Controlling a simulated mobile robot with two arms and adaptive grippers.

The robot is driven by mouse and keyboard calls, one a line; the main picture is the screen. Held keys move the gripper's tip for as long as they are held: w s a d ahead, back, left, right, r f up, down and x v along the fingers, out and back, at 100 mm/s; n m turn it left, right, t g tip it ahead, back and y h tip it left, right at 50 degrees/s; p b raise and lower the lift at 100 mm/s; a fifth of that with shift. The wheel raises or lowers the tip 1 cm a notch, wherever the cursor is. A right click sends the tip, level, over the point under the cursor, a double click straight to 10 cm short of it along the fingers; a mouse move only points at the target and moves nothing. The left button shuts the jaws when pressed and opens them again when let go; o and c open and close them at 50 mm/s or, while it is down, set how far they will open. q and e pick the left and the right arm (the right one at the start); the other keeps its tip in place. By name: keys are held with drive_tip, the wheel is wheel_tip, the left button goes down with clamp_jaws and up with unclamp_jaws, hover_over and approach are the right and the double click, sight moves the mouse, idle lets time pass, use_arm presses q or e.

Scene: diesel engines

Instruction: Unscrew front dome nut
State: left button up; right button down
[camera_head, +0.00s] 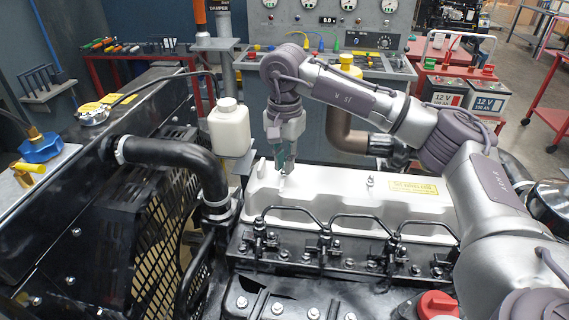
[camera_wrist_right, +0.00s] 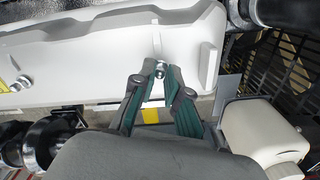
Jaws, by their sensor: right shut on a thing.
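The white valve cover (camera_head: 330,203) lies along the top of the engine, and it also fills the upper left of the right wrist view (camera_wrist_right: 95,55). My right gripper (camera_head: 283,165) points down at the front end of the cover. Its green-padded fingers are closed around the front dome nut (camera_wrist_right: 160,70), a small shiny metal piece between the fingertips. The fingers mostly hide this nut in the head view. Another dome nut (camera_head: 370,180) sits farther back on the cover, near the yellow label, and shows at the left of the wrist view (camera_wrist_right: 20,83). My left gripper is out of view.
A white bottle (camera_head: 229,130) stands left of the gripper, close to it in the wrist view. A black hose (camera_head: 180,155) and fan guard lie at the left. Metal injector lines (camera_head: 335,218) run along the cover's near side. Red carts stand behind.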

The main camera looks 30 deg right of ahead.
drive_tip(key=shift+f+n, duration=0.1)
drive_tip(key=shift+n, duration=0.9)
drive_tip(key=shift+r+p, duration=2.05)
drive_tip(key=shift+r, duration=1.2)
drive_tip(key=shift+f, duration=0.1)
